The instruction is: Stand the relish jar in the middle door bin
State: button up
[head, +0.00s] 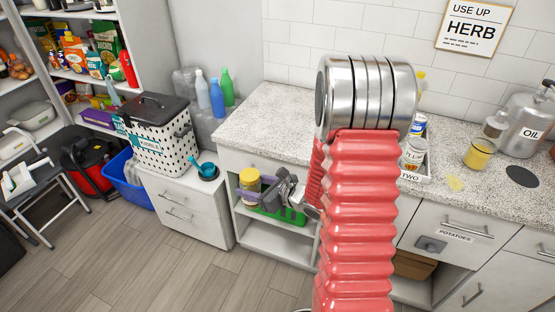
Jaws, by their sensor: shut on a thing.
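A jar with a yellow lid and a pale label (249,180) is upright in front of the open shelf unit under the counter. I take it for the relish jar, but its label is too small to read. My gripper (249,191) reaches in from the right and is shut on the jar; its grey body shows just right of the jar. My red arm hides the middle of the counter and part of the shelf unit. I cannot make out any door bin in this view.
A green tray (292,216) lies in the shelf unit (275,245) behind my gripper. Grey floor in front is clear.

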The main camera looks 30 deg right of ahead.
jog(key=s+a+f+n+y, duration=0.1)
jog(key=s+a+f, duration=0.1)
jog(key=a+f, duration=0.7)
jog(key=shift+s+a+g+y, duration=0.3)
jog(key=shift+a, duration=0.95)
jog(key=shift+f, duration=0.1)
